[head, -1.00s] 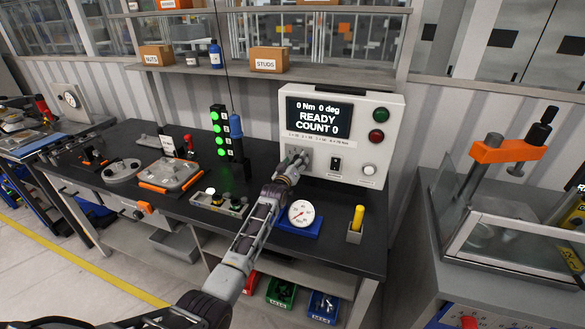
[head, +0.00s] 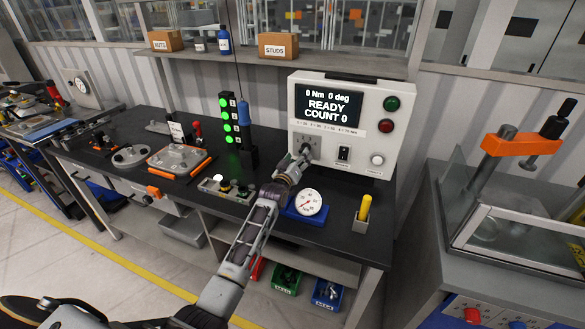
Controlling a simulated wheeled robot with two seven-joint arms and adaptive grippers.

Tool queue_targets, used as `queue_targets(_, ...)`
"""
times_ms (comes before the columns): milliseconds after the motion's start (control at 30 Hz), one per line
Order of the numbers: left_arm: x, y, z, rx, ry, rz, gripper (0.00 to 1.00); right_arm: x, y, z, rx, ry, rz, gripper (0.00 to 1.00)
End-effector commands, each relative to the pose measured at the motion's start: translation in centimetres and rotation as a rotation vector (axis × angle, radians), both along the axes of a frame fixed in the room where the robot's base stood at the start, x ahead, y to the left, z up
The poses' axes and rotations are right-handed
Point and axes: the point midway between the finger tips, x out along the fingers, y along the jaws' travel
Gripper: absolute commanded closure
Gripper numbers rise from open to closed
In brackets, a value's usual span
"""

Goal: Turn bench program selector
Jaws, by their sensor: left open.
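The grey control box (head: 348,128) stands at the back of the dark bench (head: 337,240). Its screen (head: 328,106) reads "0 Nm 0 deg READY COUNT 0". The program selector (head: 312,143) is at the lower left of the box front, partly hidden by my gripper. My left gripper (head: 299,156) is open, with its fingertips close to the selector; I cannot tell whether they touch it. My left arm reaches up to it from the lower left. My right gripper does not show.
A black rocker switch (head: 343,154) and a pale knob (head: 377,160) sit right of the selector. A dial gauge (head: 308,202) and a yellow-handled tool (head: 364,207) stand in front. A lit green light stack (head: 228,121) is at left. An orange clamp fixture (head: 520,144) is at right.

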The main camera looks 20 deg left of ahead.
Motion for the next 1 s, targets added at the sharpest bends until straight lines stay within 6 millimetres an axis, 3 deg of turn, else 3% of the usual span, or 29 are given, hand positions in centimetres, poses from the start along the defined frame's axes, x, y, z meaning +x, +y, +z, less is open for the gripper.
queue_targets(600, -5.0, 0.2, -0.1, -0.001, 0.001, 0.0, 0.38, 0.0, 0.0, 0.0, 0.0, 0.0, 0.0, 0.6)
queue_targets(1000, -5.7, 0.2, 0.0, 0.0, 0.0, 0.0, 0.38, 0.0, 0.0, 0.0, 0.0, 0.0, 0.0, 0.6)
